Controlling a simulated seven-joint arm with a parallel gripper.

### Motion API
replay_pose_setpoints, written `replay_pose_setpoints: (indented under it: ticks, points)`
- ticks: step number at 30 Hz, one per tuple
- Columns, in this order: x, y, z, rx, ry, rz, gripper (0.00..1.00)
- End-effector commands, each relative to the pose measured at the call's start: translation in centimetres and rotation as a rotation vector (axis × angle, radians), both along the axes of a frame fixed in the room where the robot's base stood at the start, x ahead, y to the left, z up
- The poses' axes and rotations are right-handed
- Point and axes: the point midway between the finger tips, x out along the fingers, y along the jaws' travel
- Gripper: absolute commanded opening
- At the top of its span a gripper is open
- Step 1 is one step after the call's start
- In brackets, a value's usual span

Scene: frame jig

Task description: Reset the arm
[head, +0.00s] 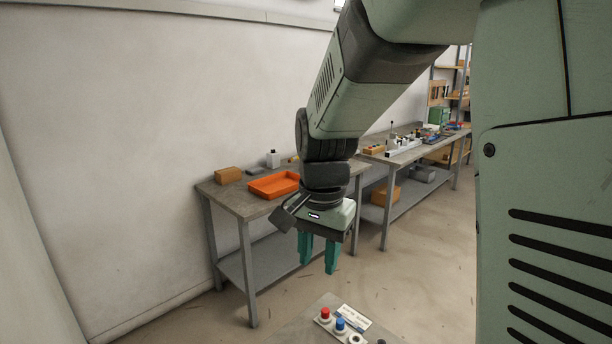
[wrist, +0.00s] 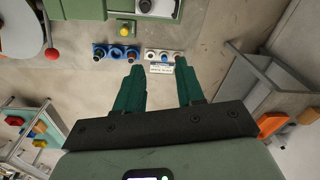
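My gripper (head: 318,262) hangs from my arm with its two green fingers pointing down, in the middle of the head view. In the wrist view my gripper (wrist: 160,72) has its fingers spread with a clear gap and nothing between them. In the head view it is above and behind the near bench's corner, apart from everything. A white strip (head: 340,326) with a red knob (head: 326,313) and a blue knob (head: 340,323) lies on that near bench.
A grey bench (head: 229,199) at the back left bears an orange tray (head: 274,185) and a brown box (head: 228,174). Another bench (head: 398,157) with several small parts stands further right. Open floor (head: 400,270) lies between the benches and the near one.

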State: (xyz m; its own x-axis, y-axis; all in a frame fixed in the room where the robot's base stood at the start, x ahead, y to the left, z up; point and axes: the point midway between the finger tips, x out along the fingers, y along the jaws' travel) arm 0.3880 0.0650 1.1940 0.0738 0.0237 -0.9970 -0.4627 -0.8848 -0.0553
Motion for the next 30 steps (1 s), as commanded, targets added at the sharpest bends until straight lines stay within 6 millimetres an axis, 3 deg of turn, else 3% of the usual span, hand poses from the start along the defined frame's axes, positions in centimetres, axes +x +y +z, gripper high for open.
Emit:
replay_pose_setpoints:
  ticks: [1, 6, 12, 16, 21, 30]
  points:
    - [-1.4, -1.2, 2.1, 0.012, -0.042, 0.036, 0.38]
    - [-6.5, -4.3, 6.7, 0.008, -0.163, 0.181, 0.38]
    - [-12.8, -7.2, 9.5, -0.051, -0.302, 0.345, 0.38]
    - [-16.1, -8.3, 9.9, -0.105, -0.369, 0.428, 0.38]
    - [-18.3, -9.0, 9.9, -0.153, -0.410, 0.489, 0.38]
    - [-18.6, -9.1, 9.8, -0.164, -0.417, 0.503, 0.38]
